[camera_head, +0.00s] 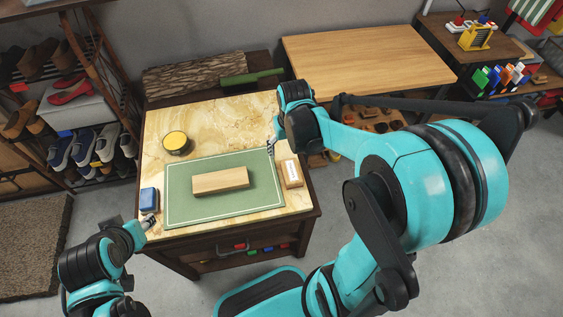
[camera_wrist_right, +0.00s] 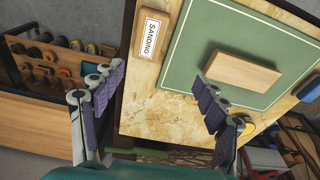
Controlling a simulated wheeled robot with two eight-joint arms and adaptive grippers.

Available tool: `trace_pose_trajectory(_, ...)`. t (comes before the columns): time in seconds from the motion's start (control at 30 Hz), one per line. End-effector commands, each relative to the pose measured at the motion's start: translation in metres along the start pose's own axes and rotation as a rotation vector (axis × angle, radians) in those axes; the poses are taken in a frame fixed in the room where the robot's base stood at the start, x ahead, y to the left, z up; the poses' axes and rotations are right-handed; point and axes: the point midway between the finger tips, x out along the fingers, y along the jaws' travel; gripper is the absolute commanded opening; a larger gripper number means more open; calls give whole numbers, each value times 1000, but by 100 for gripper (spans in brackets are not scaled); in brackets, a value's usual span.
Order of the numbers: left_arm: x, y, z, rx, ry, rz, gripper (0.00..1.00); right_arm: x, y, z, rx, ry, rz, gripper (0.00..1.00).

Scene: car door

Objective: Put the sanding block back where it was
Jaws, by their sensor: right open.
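A light wooden block (camera_head: 220,181) lies on the green mat (camera_head: 180,214); the block also shows in the right wrist view (camera_wrist_right: 242,71). A wooden piece with a white label (camera_head: 290,172) sits at the mat's right edge; in the right wrist view its label reads SANDING (camera_wrist_right: 151,35). A small blue block (camera_head: 149,200) lies left of the mat. I cannot tell for certain which is the sanding block. My right gripper (camera_head: 271,147) is open and empty above the table's right side; its fingers (camera_wrist_right: 160,80) are spread. My left gripper (camera_head: 149,221) is near the blue block, its jaws too small to read.
A yellow-topped tin (camera_head: 176,141) stands at the table's back left. A light wooden table (camera_head: 365,60) stands back right, a shoe rack (camera_head: 75,110) left.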

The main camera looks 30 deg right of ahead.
Motion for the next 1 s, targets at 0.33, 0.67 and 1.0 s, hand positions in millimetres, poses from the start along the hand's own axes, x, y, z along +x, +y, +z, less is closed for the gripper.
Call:
trace_pose_trajectory(0.33,0,0,0,0,0,0,40,-82,-45,63,-118,317,-37,73)
trace_pose_trajectory(0.67,0,0,0,0,0,0,40,-98,-59,93,-169,471,-68,73)
trace_pose_trajectory(1.0,0,0,0,0,0,0,40,-99,-60,94,-170,476,-69,73)
